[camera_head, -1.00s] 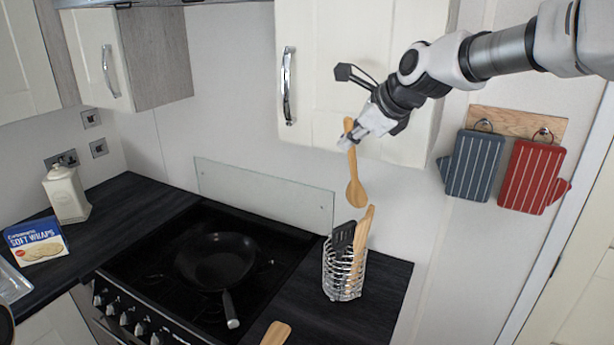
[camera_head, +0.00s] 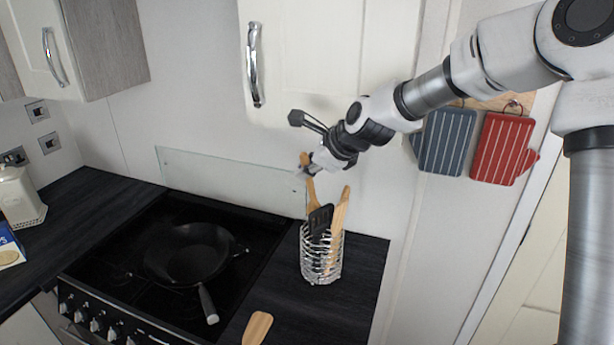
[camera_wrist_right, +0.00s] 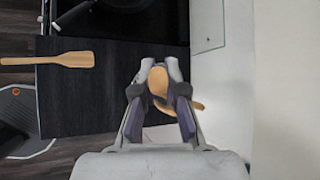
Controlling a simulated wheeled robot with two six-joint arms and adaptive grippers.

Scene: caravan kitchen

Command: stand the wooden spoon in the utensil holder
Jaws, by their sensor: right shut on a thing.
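My right gripper (camera_head: 308,171) is shut on the wooden spoon (camera_head: 311,190), gripping it near the top of its handle. The spoon hangs roughly upright at the utensil holder (camera_head: 321,263), a wire basket on the dark counter. Its lower end is hidden behind a black spatula (camera_head: 320,220) in the holder, so I cannot tell whether it is inside. Another wooden utensil (camera_head: 340,212) leans in the holder. In the right wrist view, the gripper (camera_wrist_right: 164,66) has wood between its fingers. My left gripper is not in view.
A wooden spatula (camera_head: 257,327) lies on the counter in front of the holder. A black pan (camera_head: 187,254) sits on the hob to the left. A glass splashback (camera_head: 225,178) stands behind the hob, and a wall cupboard (camera_head: 335,60) hangs above the gripper.

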